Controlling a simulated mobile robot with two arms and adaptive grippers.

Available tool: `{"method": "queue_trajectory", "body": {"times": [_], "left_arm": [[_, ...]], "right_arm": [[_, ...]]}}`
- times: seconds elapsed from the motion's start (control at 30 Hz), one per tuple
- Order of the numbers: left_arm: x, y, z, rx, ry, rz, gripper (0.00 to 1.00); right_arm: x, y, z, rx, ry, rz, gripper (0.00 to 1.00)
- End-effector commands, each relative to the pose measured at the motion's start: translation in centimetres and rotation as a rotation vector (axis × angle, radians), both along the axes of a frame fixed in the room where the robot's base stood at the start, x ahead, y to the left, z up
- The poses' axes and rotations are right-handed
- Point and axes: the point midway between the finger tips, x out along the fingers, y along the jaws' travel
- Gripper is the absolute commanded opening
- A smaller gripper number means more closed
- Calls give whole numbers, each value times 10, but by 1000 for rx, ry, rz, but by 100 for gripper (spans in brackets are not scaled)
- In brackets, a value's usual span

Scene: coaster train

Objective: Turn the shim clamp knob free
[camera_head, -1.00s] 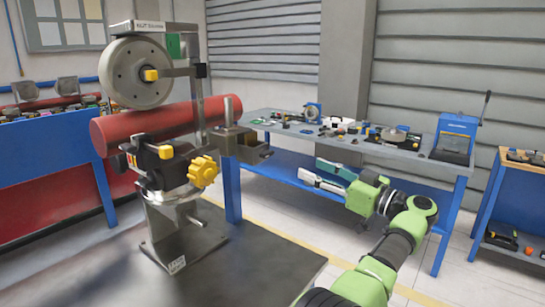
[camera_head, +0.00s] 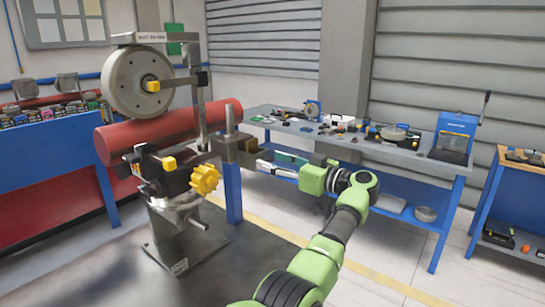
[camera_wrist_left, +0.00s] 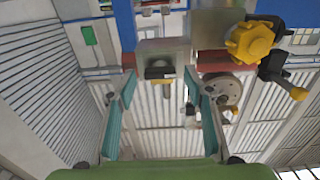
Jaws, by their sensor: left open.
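A yellow lobed knob (camera_head: 204,180) sits on the right side of a dark clamp block (camera_head: 170,182) on the metal stand. It also shows at the upper right of the left wrist view (camera_wrist_left: 250,42). I cannot tell if it is loose. My right gripper is not in view.
A vertical post (camera_head: 229,115) rises from the metal block near my gripper. A blue workbench (camera_head: 370,150) with tools stands behind my arm.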

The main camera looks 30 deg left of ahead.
Motion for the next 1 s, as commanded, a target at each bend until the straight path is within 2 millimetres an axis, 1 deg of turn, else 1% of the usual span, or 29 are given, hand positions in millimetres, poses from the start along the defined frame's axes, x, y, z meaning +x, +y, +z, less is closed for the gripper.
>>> {"method": "queue_trajectory", "body": {"times": [0.1, 0.37, 0.4, 0.47, 0.5, 0.53, 0.57, 0.83, 1.0], "left_arm": [[0, 7, 0, 0, 1, 0, 47], [1, 8, -1, -1, 0, 0, 47], [1, 8, -1, -1, 0, 0, 45], [1, 8, -1, -1, 0, 0, 29], [1, 8, -1, -1, 0, 0, 19], [1, 8, -1, -1, 0, 0, 11], [1, 8, -1, -1, 0, 0, 9], [1, 8, -1, -2, -14, 0, 9], [0, 8, -2, -7, -69, 0, 9]], "right_arm": [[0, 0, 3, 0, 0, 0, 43], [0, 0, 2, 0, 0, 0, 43], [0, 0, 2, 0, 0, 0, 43], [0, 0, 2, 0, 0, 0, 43], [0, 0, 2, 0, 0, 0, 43], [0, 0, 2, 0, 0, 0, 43], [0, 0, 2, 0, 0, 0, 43], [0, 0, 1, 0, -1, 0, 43], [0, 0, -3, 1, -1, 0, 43]]}}
